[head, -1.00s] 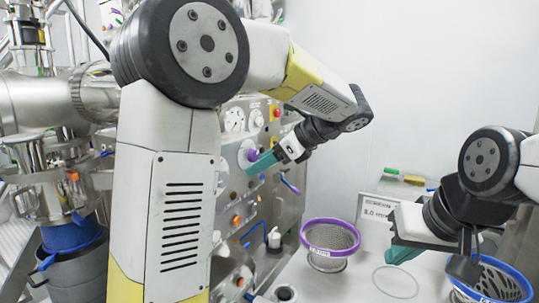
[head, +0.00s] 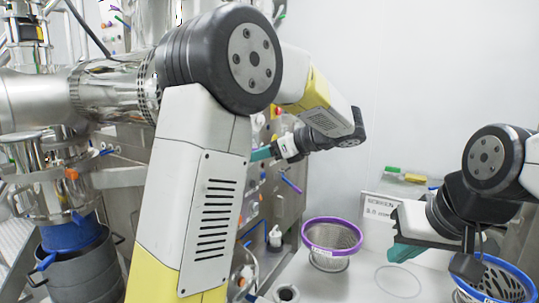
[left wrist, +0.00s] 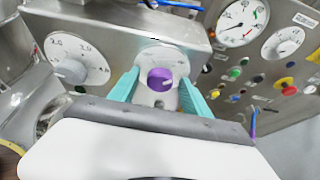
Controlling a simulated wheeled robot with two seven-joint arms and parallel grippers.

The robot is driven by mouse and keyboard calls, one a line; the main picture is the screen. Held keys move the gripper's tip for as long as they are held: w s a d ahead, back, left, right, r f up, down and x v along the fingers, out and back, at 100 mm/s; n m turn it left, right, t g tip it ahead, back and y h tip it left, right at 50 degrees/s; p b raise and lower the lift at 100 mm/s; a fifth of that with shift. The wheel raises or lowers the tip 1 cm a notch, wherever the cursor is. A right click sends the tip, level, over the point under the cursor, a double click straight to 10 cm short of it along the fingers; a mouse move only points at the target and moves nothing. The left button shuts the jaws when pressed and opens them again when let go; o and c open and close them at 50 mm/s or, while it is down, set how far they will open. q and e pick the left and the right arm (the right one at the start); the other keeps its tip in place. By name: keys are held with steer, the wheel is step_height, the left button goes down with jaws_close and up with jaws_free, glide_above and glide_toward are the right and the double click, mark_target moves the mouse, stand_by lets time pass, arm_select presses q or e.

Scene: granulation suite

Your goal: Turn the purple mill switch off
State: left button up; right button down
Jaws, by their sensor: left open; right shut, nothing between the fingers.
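The purple mill switch (left wrist: 160,78) is a round knob on a pale round plate on the metal control panel, in the left wrist view. A small white mark shows on the knob's right side. My left gripper (left wrist: 158,92) is open, with one teal finger on each side of the knob. I cannot tell whether either finger touches it. In the head view the left gripper (head: 262,153) is at the panel, partly hidden by my own arm, which also hides the switch. My right gripper (head: 405,252) is shut and empty over the bench at the right.
A numbered dial (left wrist: 75,60) lies left of the switch. Gauges (left wrist: 240,22) and several coloured buttons lie to its right, with a red button (left wrist: 286,84) on yellow. A purple-rimmed sieve (head: 331,240) and a blue-rimmed basket (head: 497,282) stand on the bench.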

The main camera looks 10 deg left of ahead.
arm_select(q)
jaws_close()
stand_by(0.4)
steer(key=shift+s+a+f+n+t+y, duration=0.15)
steer(key=shift+n+t, duration=1.1)
steer(key=shift+n, duration=1)
steer(key=shift+d+n+t+y, duration=0.1)
steer(key=shift+n+t, duration=1.1)
steer(key=shift+n, duration=1)
steer(key=shift+s+a+f+n+t+y, duration=0.15)
steer(key=shift+n+t, duration=1.1)
steer(key=shift+n, duration=1)
steer(key=shift+d, duration=0.1)
